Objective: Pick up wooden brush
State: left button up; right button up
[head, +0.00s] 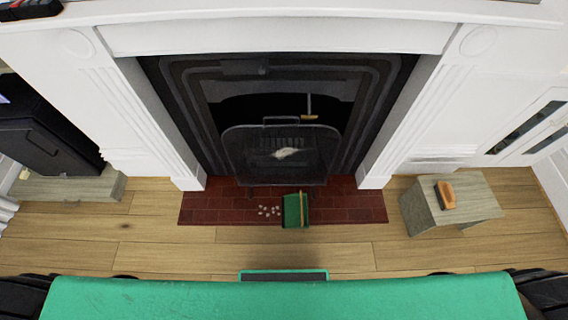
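An orange-brown wooden block-shaped thing (445,194) with a dark edge, which looks like the wooden brush, lies on top of a grey wooden stool (479,203) at the right. It is small in the view, and its bristles cannot be made out clearly. Only dark parts of my arms show at the bottom left and bottom right corners. Neither of my grippers is in view, and nothing is touching the brush.
Behind is a black fireplace with a screen (250,160). A low grey bench (90,188) stands at the left. Wooden floor is clear before the hearth.

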aim_at(445, 193)
jog(key=z, duration=1.9)
